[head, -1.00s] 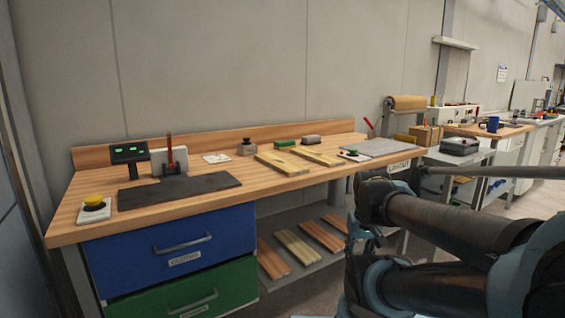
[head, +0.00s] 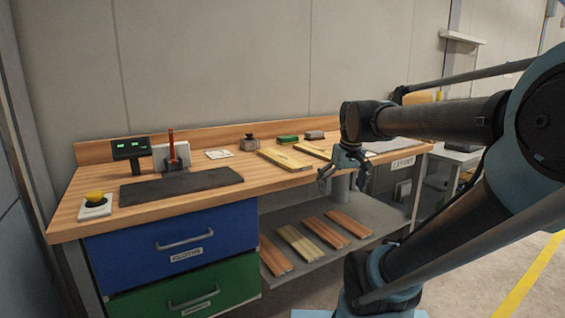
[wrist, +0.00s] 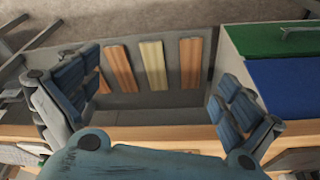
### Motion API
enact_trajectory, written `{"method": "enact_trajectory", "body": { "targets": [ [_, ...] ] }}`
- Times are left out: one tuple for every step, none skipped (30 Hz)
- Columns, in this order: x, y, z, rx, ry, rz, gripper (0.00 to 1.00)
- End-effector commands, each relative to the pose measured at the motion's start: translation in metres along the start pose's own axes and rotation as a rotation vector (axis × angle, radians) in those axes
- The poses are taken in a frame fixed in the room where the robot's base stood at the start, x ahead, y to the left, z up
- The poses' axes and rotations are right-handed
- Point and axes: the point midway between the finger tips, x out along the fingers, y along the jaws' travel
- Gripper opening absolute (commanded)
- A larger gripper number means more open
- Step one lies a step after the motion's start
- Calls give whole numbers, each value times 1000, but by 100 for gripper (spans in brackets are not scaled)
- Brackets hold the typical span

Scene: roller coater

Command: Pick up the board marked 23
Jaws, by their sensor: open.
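Several boards lie side by side on the low grey shelf: a reddish one (head: 274,256), a pale one (head: 300,243), a reddish one (head: 325,233) and another reddish one (head: 349,223). Two pale yellow boards lie on the bench top, one on the left (head: 285,160) and one on the right (head: 315,151), partly behind my arm. I cannot read the number 23 on any board. My gripper (head: 343,182) is open and empty at the bench's front edge, above the shelf. In the wrist view, shelf boards show beyond its spread fingers, including the pale one (wrist: 153,65).
The wooden bench top (head: 150,210) overhangs the shelf (head: 375,212). A blue drawer (head: 190,240) and green drawer (head: 190,285) stand left of the shelf. A dark mat (head: 180,187), a yellow button (head: 95,198) and a display (head: 130,148) are on the bench.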

Motion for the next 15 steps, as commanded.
{"method": "enact_trajectory", "body": {
  "targets": [
    [-13,-5,-25,-27,9,-9,100],
    [-19,-8,-39,-43,15,-14,100],
    [-28,-12,-56,-64,22,-21,100],
    [-34,-15,-69,-79,27,-26,100],
    [-40,-18,-83,-95,32,-30,100],
    [-48,-23,-100,-116,40,-36,100],
    [-53,-26,-114,-132,45,-41,100],
    [-58,-30,-127,-147,51,-46,100],
    [-65,-36,-144,-167,58,-52,100],
    [-70,-40,-157,-183,63,-58,100],
    [-75,-45,-170,-198,69,-63,100],
    [-80,-51,-187,-217,76,-69,100],
    [-84,-56,-199,-232,82,-73,100],
    [-88,-61,-211,-246,87,-78,100],
    [-92,-67,-225,-263,93,-83,100]
  ]
}}
